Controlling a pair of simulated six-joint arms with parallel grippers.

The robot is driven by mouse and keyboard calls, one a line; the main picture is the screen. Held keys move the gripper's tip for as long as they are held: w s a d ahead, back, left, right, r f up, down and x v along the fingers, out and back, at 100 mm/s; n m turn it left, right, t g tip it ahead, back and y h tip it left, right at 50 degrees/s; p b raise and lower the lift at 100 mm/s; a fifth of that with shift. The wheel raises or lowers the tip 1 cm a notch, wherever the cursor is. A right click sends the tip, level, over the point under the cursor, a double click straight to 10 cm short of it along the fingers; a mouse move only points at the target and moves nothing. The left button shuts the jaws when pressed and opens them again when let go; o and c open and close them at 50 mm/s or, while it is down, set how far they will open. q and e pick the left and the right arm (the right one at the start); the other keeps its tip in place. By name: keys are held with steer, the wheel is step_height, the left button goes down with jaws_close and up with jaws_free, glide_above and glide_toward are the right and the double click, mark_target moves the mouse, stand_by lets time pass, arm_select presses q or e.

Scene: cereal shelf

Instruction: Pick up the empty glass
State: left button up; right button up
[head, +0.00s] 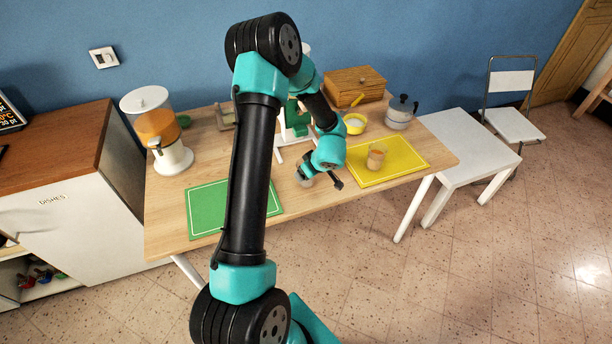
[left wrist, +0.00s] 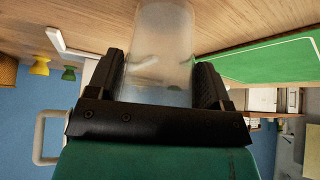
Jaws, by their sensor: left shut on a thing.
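My left gripper (head: 320,176) is low over the front middle of the table, between the green mat (head: 205,208) and the yellow mat (head: 408,162). In the left wrist view, a clear, empty-looking glass (left wrist: 165,40) stands between the two black fingers of my left gripper (left wrist: 161,66), which are shut on it. In the head view the glass (head: 302,180) is small and partly hidden by the gripper. I cannot tell whether its base touches the table. Another glass (head: 376,157), with brown contents, stands on the yellow mat. My right gripper is not in view.
A juice dispenser (head: 168,140) stands at the left of the table. The visible part of the green mat is bare.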

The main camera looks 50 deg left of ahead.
arm_select(q)
steer(key=shift+r, duration=0.1)
steer(key=shift+c, duration=0.4)
steer(key=shift+r, duration=0.85)
steer(key=shift+s+d+r, duration=0.15)
steer(key=shift+d+r, duration=0.05)
steer(key=shift+r, duration=0.75)
steer(key=s+d+r, duration=0.1)
steer(key=s+d, duration=0.9)
steer(key=d, duration=0.1)
steer(key=shift+s+d+r, duration=0.15)
steer(key=shift+s+d, duration=0.05)
steer(key=shift+d, duration=0.1)
